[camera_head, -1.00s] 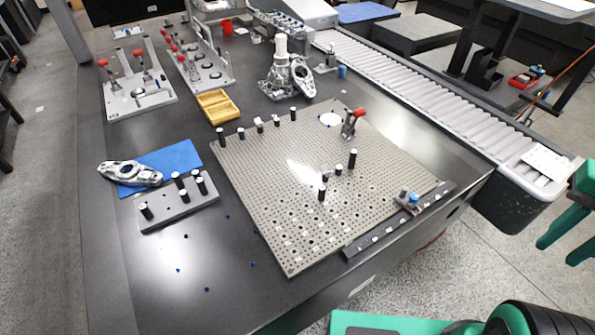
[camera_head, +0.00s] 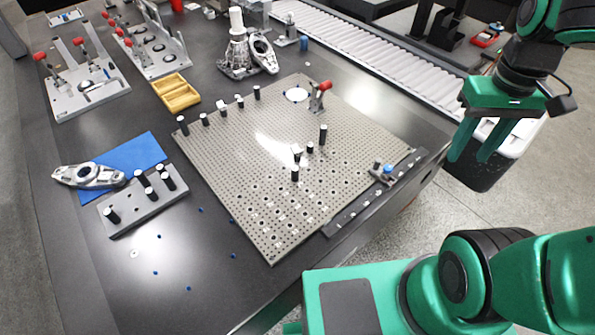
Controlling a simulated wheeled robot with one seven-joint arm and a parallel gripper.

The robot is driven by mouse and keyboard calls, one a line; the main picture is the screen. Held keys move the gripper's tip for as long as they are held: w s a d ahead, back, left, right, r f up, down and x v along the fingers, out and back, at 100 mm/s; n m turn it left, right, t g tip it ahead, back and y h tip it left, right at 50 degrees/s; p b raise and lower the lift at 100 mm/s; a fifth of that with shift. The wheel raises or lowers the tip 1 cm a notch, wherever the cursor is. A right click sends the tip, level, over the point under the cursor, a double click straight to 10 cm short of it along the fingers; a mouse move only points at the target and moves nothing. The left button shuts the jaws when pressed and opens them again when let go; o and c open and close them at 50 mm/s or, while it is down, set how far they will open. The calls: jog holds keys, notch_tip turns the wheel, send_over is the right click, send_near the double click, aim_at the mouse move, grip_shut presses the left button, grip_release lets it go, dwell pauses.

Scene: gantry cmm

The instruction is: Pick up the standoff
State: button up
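Several black standoffs with pale tops stand in view, and I cannot tell which one is meant. A tall one (camera_head: 323,134) and a shorter one (camera_head: 295,173) stand upright on the perforated grey plate (camera_head: 245,205). A row of them, one of which is at the back edge (camera_head: 257,92), lines the plate's far left side. More stand on a grey block (camera_head: 120,222) at the left, such as this standoff (camera_head: 112,215). My gripper (camera_head: 472,156) is at the right, beyond the table edge, fingers pointing down. It is open and empty, well apart from every standoff.
A red-handled clamp (camera_head: 318,95) stands on the plate's far right edge. A dark rail (camera_head: 350,215) runs along its right side. A yellow tray (camera_head: 178,95), a blue mat (camera_head: 140,160) with a metal casting (camera_head: 88,176), and clamp fixtures lie left. A roller conveyor (camera_head: 370,60) runs behind.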

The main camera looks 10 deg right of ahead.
jog(key=w+a+f+n, duration=0.2)
jog(key=w+a+n, duration=0.5)
jog(key=w+a, duration=0.15)
jog(key=n, duration=1.3)
send_near(295, 167)
jog(key=f, duration=0.4)
jog(key=shift+s+a+f, duration=0.1)
jog(key=shift+s, duration=0.15)
jog(key=shift+w+d+f, duration=0.1)
jog(key=shift+d+f, duration=0.05)
jog(key=shift+f, duration=1.45)
jog(key=shift+w+d+f, duration=0.1)
jog(key=shift+f, duration=1.55)
grip_shut()
